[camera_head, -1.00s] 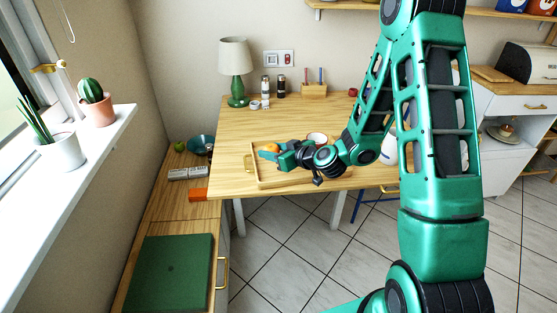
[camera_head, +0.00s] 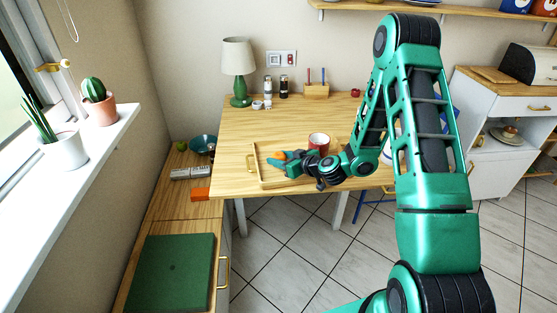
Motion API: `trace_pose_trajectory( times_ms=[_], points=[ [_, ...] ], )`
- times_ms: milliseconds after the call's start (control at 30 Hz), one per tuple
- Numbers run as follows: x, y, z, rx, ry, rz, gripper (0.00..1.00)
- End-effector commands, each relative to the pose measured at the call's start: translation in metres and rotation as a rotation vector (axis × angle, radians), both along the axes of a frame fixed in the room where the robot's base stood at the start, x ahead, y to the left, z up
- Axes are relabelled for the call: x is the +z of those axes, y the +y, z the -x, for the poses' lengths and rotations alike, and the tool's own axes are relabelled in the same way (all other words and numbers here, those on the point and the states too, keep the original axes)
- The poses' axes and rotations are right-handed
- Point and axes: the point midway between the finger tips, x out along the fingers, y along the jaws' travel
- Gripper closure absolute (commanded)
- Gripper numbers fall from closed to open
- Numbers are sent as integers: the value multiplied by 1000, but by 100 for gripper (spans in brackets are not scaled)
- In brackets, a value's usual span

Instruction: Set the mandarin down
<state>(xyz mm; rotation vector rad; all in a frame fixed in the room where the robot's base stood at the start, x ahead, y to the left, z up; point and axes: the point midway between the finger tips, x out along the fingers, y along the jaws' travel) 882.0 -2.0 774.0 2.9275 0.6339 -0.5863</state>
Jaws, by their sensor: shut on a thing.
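The mandarin (camera_head: 283,155) is a small orange shape, mostly hidden by my gripper. My gripper (camera_head: 280,161) is shut on it, over the wooden tray (camera_head: 262,180) at the front of the table. Whether the mandarin touches the tray floor or hangs just above it, I cannot tell. The tray has a raised rim and a brass-coloured handle on its left side.
A green lamp (camera_head: 238,75), shakers (camera_head: 283,87) and a wooden pen holder (camera_head: 316,91) stand at the back of the table (camera_head: 240,125). The table's middle left is clear.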

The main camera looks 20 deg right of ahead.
Motion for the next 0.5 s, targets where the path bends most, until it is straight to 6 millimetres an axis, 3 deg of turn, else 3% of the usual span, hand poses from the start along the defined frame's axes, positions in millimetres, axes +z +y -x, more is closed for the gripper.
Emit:
trace_pose_trajectory(
  times_ms=[167, 200, 267, 500],
  points=[
    [-1, 0, 0, 0, 0, 0, 81],
    [-2, 0, 0, 0, 1, 0, 53],
    [-1, 0, 0, 0, 0, 0, 39],
    [-1, 0, 0, 0, 0, 0, 39]
  ],
)
